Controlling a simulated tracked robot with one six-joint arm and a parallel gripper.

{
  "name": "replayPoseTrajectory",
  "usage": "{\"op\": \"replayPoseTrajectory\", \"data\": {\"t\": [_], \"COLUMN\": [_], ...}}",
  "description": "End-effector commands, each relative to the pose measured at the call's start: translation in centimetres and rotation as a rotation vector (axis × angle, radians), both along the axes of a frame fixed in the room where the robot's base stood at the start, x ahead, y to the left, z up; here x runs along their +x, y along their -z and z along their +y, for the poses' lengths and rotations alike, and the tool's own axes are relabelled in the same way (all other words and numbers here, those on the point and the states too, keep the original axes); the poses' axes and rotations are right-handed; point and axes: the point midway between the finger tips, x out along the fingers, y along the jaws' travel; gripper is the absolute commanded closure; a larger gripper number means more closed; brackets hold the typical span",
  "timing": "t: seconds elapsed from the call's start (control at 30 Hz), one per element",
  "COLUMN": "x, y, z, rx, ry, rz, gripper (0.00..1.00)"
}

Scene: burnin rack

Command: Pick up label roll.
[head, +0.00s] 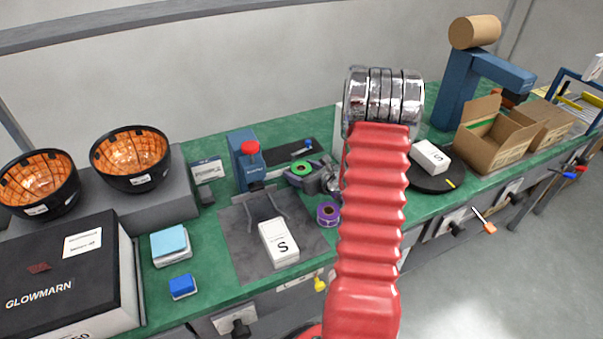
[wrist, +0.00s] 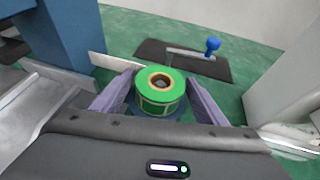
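A green label roll (wrist: 160,92) with a brown core lies between the two fingers of my gripper (wrist: 160,88) in the wrist view. The fingers are spread, one on each side of the roll, very close to it. I cannot tell whether they touch it. The roll seems to rest on something dark blue, mostly hidden. In the head view the green roll (head: 302,168) is on the green bench beside the red-topped blue press, with my gripper (head: 308,175) at it. A second, purple roll (head: 328,213) lies nearer the front.
The blue press (head: 246,165) stands left of the roll. A dark plate with a blue-knobbed lever (wrist: 212,46) is behind it. A white box (head: 279,243) lies on a grey mat in front. A black turntable (head: 428,181) with a white box is to the right.

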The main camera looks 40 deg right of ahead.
Motion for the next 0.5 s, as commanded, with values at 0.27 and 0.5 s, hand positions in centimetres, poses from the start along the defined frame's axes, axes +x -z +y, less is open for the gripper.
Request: {"op": "replayPoseTrajectory", "data": {"t": [0.27,0.5], "x": [-0.01,-0.01], "y": [0.0,0.0], "z": [0.0,-0.01], "rx": [0.0,0.0], "ry": [0.0,0.0], "rz": [0.0,0.0], "gripper": [0.53,0.7]}}
